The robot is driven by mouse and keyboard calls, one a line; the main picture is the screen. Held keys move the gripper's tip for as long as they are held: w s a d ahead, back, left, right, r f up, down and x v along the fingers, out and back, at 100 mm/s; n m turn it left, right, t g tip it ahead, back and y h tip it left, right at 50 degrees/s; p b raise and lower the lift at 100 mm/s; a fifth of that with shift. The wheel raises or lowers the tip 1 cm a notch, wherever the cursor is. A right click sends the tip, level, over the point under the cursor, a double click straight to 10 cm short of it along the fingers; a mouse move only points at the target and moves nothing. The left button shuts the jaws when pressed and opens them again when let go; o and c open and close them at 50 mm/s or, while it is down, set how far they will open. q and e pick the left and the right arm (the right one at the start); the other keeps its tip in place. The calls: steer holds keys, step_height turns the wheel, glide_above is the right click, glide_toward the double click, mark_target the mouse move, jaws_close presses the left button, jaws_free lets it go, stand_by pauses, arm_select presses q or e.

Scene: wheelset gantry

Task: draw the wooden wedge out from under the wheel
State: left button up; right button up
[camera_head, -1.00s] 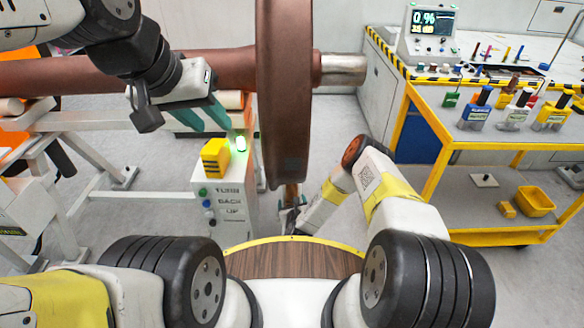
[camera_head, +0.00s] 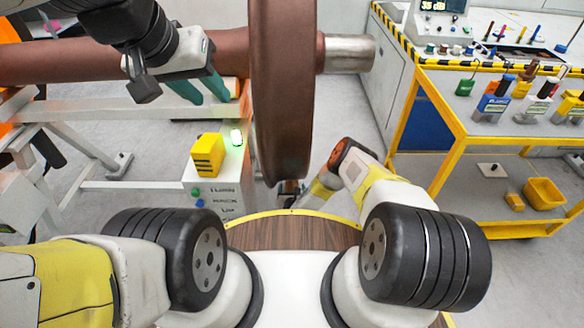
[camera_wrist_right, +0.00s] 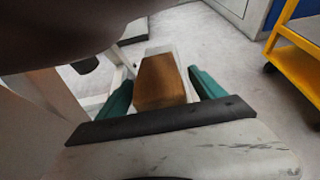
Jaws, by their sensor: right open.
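The big brown wheel (camera_head: 282,110) hangs on its axle in the head view. In the right wrist view, the wooden wedge (camera_wrist_right: 158,88) is a tan-brown block between the two teal fingers of my right gripper (camera_wrist_right: 159,77). Those fingers are open, one on each side of the block; I cannot tell if either touches it. The dark wheel rim (camera_wrist_right: 60,30) looms above at upper left. In the head view, my right gripper is largely hidden beneath the wheel and behind my base. My left gripper (camera_head: 207,97) is open and empty, teal fingers apart, below the axle left of the wheel.
A white control box (camera_head: 222,175) with a yellow block (camera_head: 207,155) and a lit green lamp (camera_head: 237,138) stands just left of the wheel. Grey floor is free between wheel and bench.

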steer(key=shift+x, duration=1)
steer(key=shift+f, duration=0.1)
jaws_close()
steer(key=shift+s+r, duration=0.2)
steer(key=shift+s, duration=6.3)
steer(key=shift+s+r, duration=0.1)
steer(key=shift+s, duration=0.05)
